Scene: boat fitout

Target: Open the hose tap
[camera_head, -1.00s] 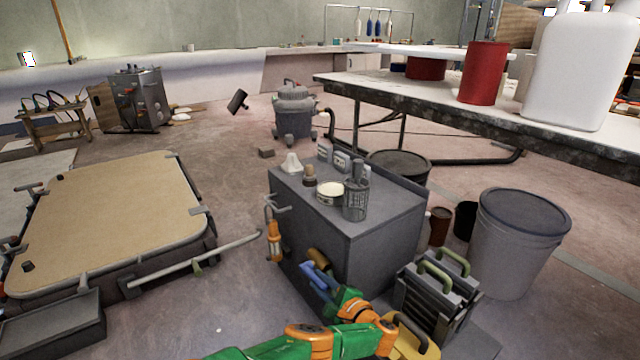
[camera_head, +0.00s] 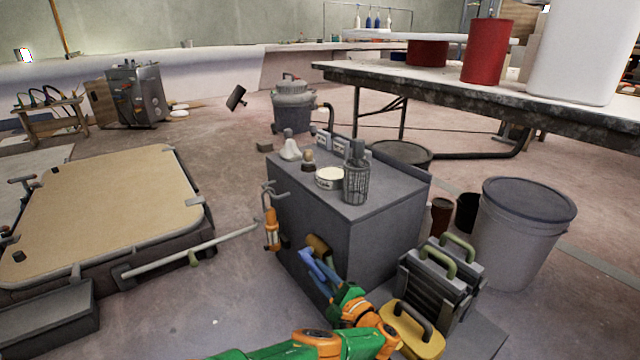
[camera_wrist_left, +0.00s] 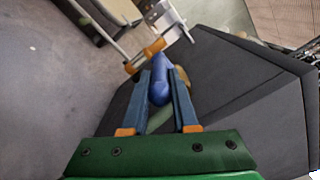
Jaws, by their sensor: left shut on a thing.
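The hose tap shows as a blue lever (camera_wrist_left: 160,84) with a dull brass-coloured part behind it, on the side of the grey cabinet (camera_head: 310,235). In the head view a brown-yellow part (camera_head: 318,243) shows just above my fingers. My left gripper (camera_head: 307,258) reaches up from below to the cabinet side. In the left wrist view its two blue fingers (camera_wrist_left: 162,73) lie on either side of the blue lever and are shut on it. The fingers hide much of the tap in the head view. My right gripper is not in view.
An orange-handled item (camera_head: 271,228) hangs at the cabinet's left edge. A mesh cup (camera_head: 356,184) and small items stand on top. Grey cases with green handles (camera_head: 440,275), a yellow item (camera_head: 415,332) and a grey bin (camera_head: 522,240) stand to the right.

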